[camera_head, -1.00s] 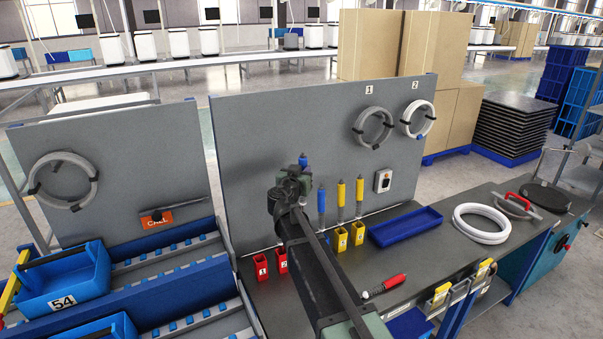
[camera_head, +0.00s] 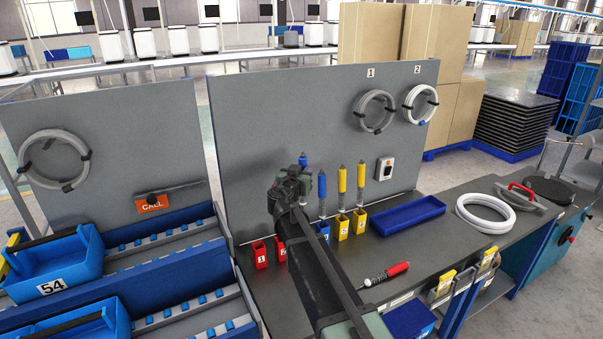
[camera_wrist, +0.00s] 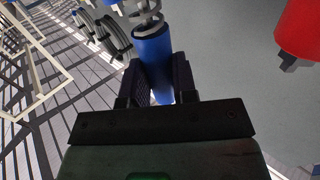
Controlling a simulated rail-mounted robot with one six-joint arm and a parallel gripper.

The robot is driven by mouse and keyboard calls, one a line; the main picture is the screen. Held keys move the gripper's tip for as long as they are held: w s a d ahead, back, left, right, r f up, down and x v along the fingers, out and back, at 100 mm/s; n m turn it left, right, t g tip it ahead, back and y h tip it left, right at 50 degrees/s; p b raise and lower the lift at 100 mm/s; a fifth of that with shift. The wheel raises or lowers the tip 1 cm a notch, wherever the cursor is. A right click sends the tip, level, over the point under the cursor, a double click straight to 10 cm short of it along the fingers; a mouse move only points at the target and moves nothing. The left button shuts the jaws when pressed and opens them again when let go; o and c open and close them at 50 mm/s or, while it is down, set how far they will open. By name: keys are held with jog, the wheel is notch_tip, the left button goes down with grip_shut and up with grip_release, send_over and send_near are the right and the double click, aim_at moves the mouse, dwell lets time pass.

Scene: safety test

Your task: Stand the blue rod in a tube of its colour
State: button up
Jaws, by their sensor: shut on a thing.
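The blue rod (camera_wrist: 153,48) is between the jaws of my gripper (camera_wrist: 158,88) in the wrist view, and the jaws are shut on it. In the head view, my wrist hides the jaws; a blue rod top (camera_head: 303,158) shows just behind it. A second blue rod (camera_head: 322,186) stands upright over a blue tube (camera_head: 323,230), to the right of my wrist. Any other blue tube behind my arm is hidden from view.
Yellow rods (camera_head: 342,180) stand over yellow tubes (camera_head: 342,227) to the right. Red tubes (camera_head: 260,254) stand left of my arm. A red rod (camera_head: 394,271) lies on the bench. A blue tray (camera_head: 407,215) lies right of the yellow tubes. A grey panel (camera_head: 255,130) rises behind.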

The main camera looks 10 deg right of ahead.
notch_tip(320, 180, down, 8)
jog(key=b, duration=0.7)
jog(key=shift+r, duration=0.15)
dwell(0.4)
jog(key=o, duration=1)
jog(key=v, duration=1.1)
notch_tip(320, 180, up, 7)
jog(key=p, duration=0.7)
jog(key=shift+w, duration=0.1)
